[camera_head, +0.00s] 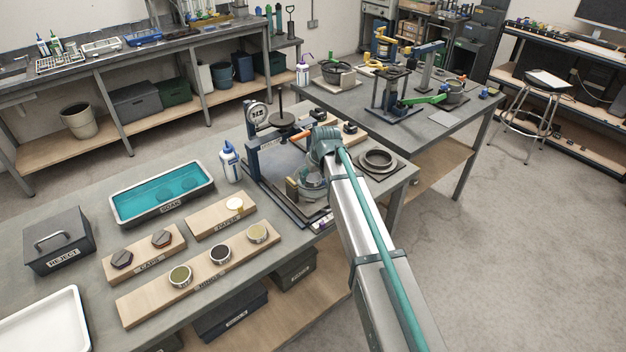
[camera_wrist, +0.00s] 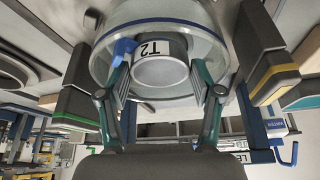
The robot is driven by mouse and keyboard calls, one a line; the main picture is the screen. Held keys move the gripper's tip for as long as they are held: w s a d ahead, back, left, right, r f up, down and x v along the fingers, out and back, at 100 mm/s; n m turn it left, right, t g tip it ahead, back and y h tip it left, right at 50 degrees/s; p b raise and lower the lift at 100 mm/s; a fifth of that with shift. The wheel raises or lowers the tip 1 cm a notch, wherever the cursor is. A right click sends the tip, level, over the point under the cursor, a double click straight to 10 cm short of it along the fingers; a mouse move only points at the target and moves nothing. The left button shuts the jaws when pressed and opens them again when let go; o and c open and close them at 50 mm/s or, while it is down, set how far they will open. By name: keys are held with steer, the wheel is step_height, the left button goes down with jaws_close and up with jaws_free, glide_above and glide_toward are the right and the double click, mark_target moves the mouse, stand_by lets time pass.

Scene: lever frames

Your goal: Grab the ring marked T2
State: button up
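The ring marked T2 (camera_wrist: 161,71) is a pale grey ring with a white label, seen near the top middle of the wrist view. It is in or behind a clear glass vessel (camera_wrist: 208,48) with a blue band; I cannot tell which. My gripper (camera_wrist: 160,80) has its two teal fingers apart, one on each side of the ring, with narrow gaps showing. In the head view the glass vessel (camera_head: 312,185) stands at the press-like frame, below my wrist. My fingers and the T2 label are hidden or too small there.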

steer(key=c, duration=0.7)
steer(key=shift+r, duration=0.1)
steer(key=shift+c, duration=0.2)
